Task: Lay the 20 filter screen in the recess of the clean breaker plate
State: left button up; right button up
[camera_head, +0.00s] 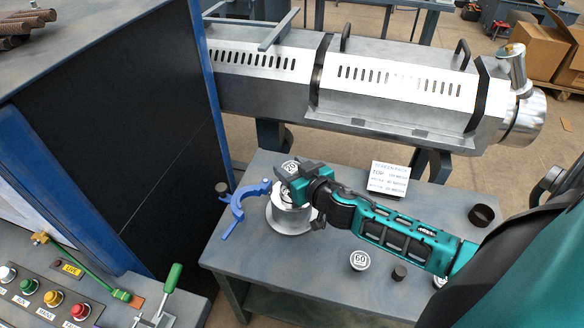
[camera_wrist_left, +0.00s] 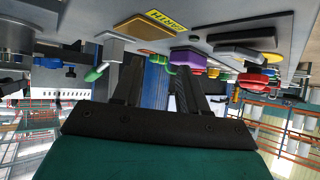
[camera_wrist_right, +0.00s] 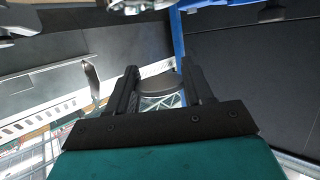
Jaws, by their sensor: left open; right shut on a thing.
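The 20 filter screen (camera_head: 290,167), a small disc with a white "20" label, is held in my right gripper (camera_head: 293,178). In the right wrist view the disc (camera_wrist_right: 160,87) sits edge-on between the two fingers. The gripper is above a silver round flanged piece (camera_head: 286,222) on the grey table. The gripper covers much of its top, so I cannot tell whether it is the clean breaker plate or see its recess. My left gripper (camera_wrist_left: 158,90) is open and empty in the left wrist view, near a panel with coloured knobs; it is outside the head view.
A blue open clamp (camera_head: 238,208) lies left of the flanged piece. A "60" screen (camera_head: 360,260), a dark small cylinder (camera_head: 399,272) and a dark cup (camera_head: 482,215) stand on the table (camera_head: 300,275). A printed card (camera_head: 390,178) stands behind. The extruder barrel (camera_head: 390,90) is beyond.

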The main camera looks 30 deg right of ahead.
pick_arm(q)
jog(key=shift+s+f, duration=0.1)
jog(key=shift+s, duration=0.05)
pick_arm(e)
jog(key=o, duration=1.1)
pick_arm(q)
notch_tip(320, 180, up, 2)
jog(key=shift+r+p, duration=0.25)
jog(key=shift+p, duration=1)
pick_arm(e)
notch_tip(320, 180, up, 3)
jog(key=shift+f, duration=0.2)
jog(key=shift+r, duration=2.25)
jog(key=s+a+f+n+g+y, duration=0.1)
jog(key=s+a+f, duration=0.4)
jog(key=s+f, duration=0.1)
jog(key=shift+s+a+f+g, duration=0.25)
jog(key=shift+s+f+g, duration=0.05)
jog(key=shift+f+g, duration=0.1)
jog(key=s+a+f, duration=0.1)
jog(key=s+a, duration=0.1)
jog(key=s, duration=0.1)
jog(key=s+a+f+n+g+y, duration=0.1)
jog(key=s+a+f, duration=0.1)
jog(key=s, duration=0.2)
jog(key=s+a+f+n+g, duration=0.1)
jog(key=s+a+f, duration=0.1)
jog(key=s+a, duration=0.1)
jog(key=shift+s+y, duration=0.3)
jog(key=shift+s, duration=0.2)
